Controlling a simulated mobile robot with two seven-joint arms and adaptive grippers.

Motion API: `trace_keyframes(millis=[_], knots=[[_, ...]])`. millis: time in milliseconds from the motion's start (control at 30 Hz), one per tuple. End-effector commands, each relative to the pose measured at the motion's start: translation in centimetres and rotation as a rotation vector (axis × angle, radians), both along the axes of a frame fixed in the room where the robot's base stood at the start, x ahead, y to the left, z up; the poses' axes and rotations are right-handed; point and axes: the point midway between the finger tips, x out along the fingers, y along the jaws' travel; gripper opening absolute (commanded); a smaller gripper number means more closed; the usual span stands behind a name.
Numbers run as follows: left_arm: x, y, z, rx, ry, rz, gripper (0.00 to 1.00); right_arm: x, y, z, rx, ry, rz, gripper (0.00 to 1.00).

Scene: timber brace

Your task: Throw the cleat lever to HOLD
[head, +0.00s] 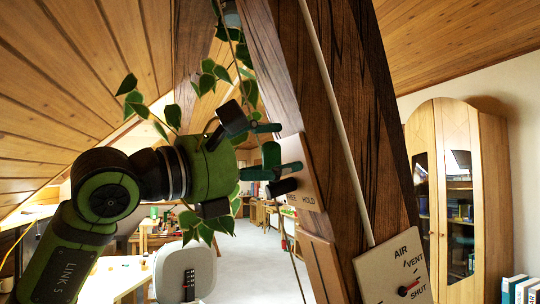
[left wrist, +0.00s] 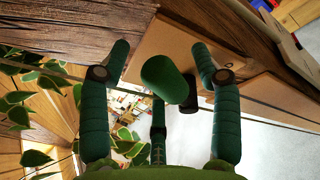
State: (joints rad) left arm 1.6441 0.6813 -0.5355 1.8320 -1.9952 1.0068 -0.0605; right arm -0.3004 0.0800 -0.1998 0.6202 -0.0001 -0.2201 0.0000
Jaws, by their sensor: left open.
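The cleat plate (head: 307,184) is a pale wooden plate on the side of the dark timber brace (head: 335,110). It carries the word HOLD at right and a partly hidden word ending in EE at left. Contact cannot be told.
A pale cord (head: 337,105) runs down the brace. A leafy vine (head: 205,80) hangs behind my left gripper. An AIR panel (head: 396,272) with VENT and SHUT marks and a red pointer sits at lower right. A wooden cabinet (head: 490,180) stands farther right.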

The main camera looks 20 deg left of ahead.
Motion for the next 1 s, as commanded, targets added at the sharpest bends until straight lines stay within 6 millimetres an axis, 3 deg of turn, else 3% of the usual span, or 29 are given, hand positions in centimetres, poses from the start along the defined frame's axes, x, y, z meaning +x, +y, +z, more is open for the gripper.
trace_keyframes(millis=[233,700,1000], knots=[[-1.1,1.2,-0.3,-0.001,0.002,0.004,0.63,0.1,-0.2,0.0,-0.002,0.0,0.002,0.63],[-7.9,6.8,-2.0,-0.001,0.001,0.003,0.63,0.0,0.0,0.0,0.0,0.0,0.0,0.63],[-9.1,7.5,-2.2,0.002,0.0,0.0,0.63,0.0,0.0,0.0,0.0,0.0,0.0,0.63]])
